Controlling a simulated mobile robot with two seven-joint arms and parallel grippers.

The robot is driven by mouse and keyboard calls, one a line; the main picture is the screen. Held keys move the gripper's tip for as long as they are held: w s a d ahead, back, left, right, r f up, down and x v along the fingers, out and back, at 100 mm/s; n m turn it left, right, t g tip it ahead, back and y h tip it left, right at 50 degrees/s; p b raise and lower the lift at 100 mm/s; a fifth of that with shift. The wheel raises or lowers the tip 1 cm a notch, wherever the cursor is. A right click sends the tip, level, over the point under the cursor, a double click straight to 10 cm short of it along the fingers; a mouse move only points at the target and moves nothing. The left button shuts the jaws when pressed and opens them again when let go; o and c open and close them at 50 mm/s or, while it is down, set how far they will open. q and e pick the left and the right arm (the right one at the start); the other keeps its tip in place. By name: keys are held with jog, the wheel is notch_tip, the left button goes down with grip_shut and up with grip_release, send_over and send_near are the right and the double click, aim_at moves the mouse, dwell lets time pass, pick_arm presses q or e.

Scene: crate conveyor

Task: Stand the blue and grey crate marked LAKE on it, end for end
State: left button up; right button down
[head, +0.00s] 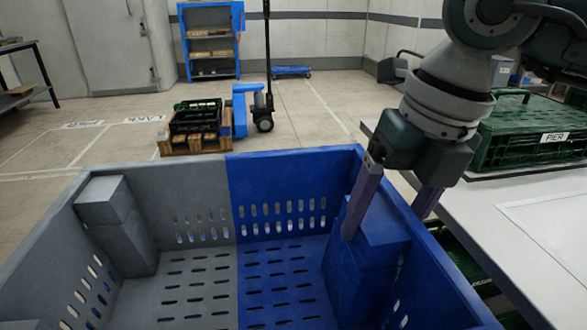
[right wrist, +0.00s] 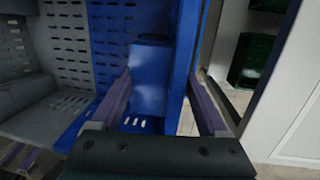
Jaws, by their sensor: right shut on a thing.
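A large open crate, half grey and half blue (head: 290,165), fills the lower part of the head view, close to me. It looks upright, and I see into it. Its walls and floor are slotted, and I see no LAKE mark on it. My right gripper (head: 388,222) is shut on the blue end wall, one purple finger inside and one outside. The blue wall also shows between the fingers in the right wrist view (right wrist: 183,70). My left gripper is not in the head view; a purple piece low left in the right wrist view may be its finger. The crate's underside is hidden.
A pale table (head: 540,230) at the right bears a green crate marked PIER (head: 525,132). Green crates show below the table edge. Floor at left is clear, with painted markings.

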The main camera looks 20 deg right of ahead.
jog(key=shift+f, duration=0.2)
jog(key=shift+c, duration=0.2)
grip_release()
jog(key=shift+w, duration=0.1)
jog(key=shift+o, duration=0.2)
jog(key=r, duration=0.3)
jog(key=s+r, duration=0.1)
jog(key=r, duration=0.2)
jog(key=d+r+p, duration=0.1)
jog(key=r, duration=0.2)
jog(key=shift+s, duration=0.2)
jog(key=shift+s+r, duration=0.1)
jog(key=shift+r, duration=0.3)
